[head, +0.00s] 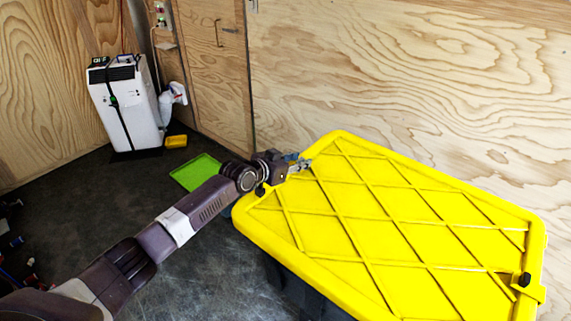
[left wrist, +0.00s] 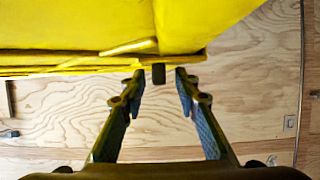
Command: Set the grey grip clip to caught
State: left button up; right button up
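A yellow ribbed lid (head: 375,215) tops a dark container, and its yellow edge fills the top of the left wrist view (left wrist: 200,25). My left gripper (head: 303,163) is at the lid's far left corner. In the left wrist view its two fingers (left wrist: 158,78) are apart, with a small dark grey tab (left wrist: 158,74) at the yellow edge between their tips. This tab may be the grip clip; I see no finger touching it. Another dark clip (head: 524,279) sits on the lid's right edge. My right gripper is out of view.
Plywood walls (head: 400,75) stand close behind the lid. A white portable unit (head: 127,105), a white bottle (head: 172,98) and a small yellow tray (head: 176,141) are at the back left. A green tray (head: 196,172) lies on the dark floor, with open floor around it.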

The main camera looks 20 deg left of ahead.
pick_arm(q)
jog(key=v, duration=1.1)
jog(key=shift+d, duration=0.15)
